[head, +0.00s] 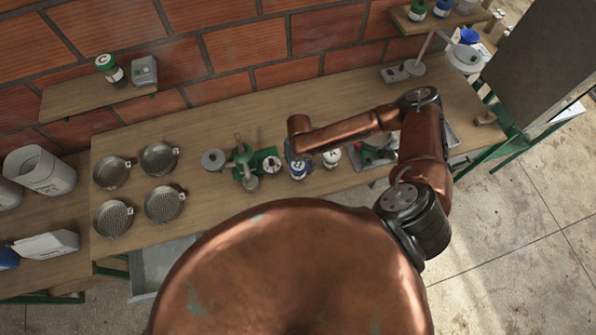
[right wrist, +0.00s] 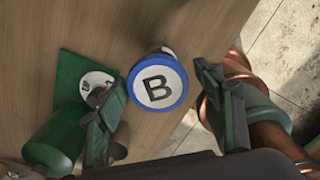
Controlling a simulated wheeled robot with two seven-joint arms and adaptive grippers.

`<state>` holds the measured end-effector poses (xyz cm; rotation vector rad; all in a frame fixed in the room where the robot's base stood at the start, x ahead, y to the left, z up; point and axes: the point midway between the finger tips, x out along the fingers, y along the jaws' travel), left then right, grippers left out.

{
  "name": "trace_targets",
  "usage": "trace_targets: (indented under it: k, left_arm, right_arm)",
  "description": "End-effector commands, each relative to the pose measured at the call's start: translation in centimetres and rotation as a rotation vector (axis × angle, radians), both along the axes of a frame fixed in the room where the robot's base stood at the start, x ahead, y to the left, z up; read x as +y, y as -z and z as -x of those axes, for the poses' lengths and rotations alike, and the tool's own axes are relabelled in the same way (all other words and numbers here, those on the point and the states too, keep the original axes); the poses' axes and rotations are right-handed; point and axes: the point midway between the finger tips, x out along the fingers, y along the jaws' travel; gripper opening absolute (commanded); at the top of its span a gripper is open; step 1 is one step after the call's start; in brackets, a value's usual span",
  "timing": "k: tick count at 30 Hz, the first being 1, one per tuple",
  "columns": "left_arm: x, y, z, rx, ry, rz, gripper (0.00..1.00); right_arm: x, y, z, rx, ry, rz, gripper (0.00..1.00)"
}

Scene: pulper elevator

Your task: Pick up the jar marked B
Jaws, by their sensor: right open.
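The jar marked B (right wrist: 157,82) has a round lid with a blue rim and a white face bearing a dark letter B. In the head view the jar (head: 298,172) stands on the long wooden bench, partly hidden by my right wrist. My right gripper (right wrist: 160,78) is open, with one finger on each side of the lid in the right wrist view. A gap shows between the lid and each finger, so it is not gripped. In the head view the right gripper (head: 292,155) is over the jar and mostly hidden. My left gripper is not in view.
A green hand-cranked device (head: 243,160) stands just left of the jar, and a pale jar (head: 331,157) just right. Several round sieves (head: 160,157) lie farther left on the bench (head: 250,110). A wall shelf (head: 85,108) holds a jar marked C (head: 107,67).

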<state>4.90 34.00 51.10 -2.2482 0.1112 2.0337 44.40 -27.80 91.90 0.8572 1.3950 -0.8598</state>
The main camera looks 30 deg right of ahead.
Motion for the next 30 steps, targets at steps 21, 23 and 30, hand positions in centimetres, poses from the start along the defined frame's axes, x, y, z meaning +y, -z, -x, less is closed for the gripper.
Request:
trace_targets:
  k: [21,23,30]
  left_arm:
    - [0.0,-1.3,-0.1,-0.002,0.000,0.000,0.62]
    - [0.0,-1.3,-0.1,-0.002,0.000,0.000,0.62]
    - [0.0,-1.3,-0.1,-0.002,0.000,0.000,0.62]
  right_arm:
    - [0.4,5.8,-0.1,-0.002,0.000,-0.001,0.62]
    - [0.4,5.8,-0.1,-0.002,0.000,-0.001,0.58]
    - [0.4,5.8,-0.1,-0.002,0.000,-0.001,0.42]
